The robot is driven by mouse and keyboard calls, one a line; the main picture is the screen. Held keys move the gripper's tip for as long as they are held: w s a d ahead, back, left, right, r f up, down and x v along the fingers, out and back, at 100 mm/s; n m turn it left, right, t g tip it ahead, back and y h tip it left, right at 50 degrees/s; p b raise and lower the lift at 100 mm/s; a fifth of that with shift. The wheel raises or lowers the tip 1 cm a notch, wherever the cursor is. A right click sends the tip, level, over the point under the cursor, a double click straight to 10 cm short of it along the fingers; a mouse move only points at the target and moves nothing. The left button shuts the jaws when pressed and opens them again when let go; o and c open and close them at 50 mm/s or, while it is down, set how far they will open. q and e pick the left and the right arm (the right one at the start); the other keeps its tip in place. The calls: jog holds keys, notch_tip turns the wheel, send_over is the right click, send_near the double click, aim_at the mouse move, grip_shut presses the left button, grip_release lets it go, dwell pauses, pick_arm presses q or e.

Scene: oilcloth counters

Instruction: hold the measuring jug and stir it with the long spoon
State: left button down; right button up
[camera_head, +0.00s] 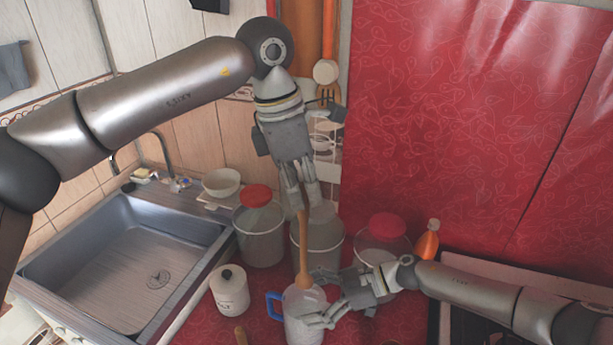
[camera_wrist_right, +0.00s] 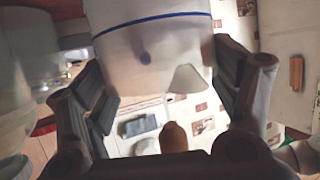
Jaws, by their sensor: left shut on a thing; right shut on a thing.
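The measuring jug (camera_head: 303,327) is whitish with a blue handle (camera_head: 272,304) on its left side and stands on the red counter. My right gripper (camera_head: 322,300) reaches in from the right and is shut around the jug's body. In the right wrist view the pale, translucent jug (camera_wrist_right: 155,45) with a blue line fills the space between the fingers. My left gripper (camera_head: 301,200) points down above the jug and is shut on the upper handle of the long wooden spoon (camera_head: 303,245). The spoon is near upright, its lower end at the jug's mouth; how deep it reaches is unclear.
Large clear jars with red lids (camera_head: 258,197) (camera_head: 387,226) and another clear jar (camera_head: 328,245) stand close behind the jug. A white lidded canister (camera_head: 230,292) stands left of it, by the sink (camera_head: 130,262). An orange bottle (camera_head: 428,240) stands behind my right arm.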

aim_at(307, 272)
pick_arm(q)
jog(key=shift+a+f+x, duration=0.15)
jog(key=shift+a+x, duration=0.5)
jog(key=shift+x, duration=2.4)
jog(key=shift+a+f+x, duration=0.1)
jog(key=shift+a+x, duration=0.5)
jog(key=shift+x, duration=2.4)
jog(key=shift+a+f+x, duration=0.15)
jog(key=shift+a+x, duration=0.5)
jog(key=shift+x, duration=2.4)
jog(key=shift+s, duration=0.15)
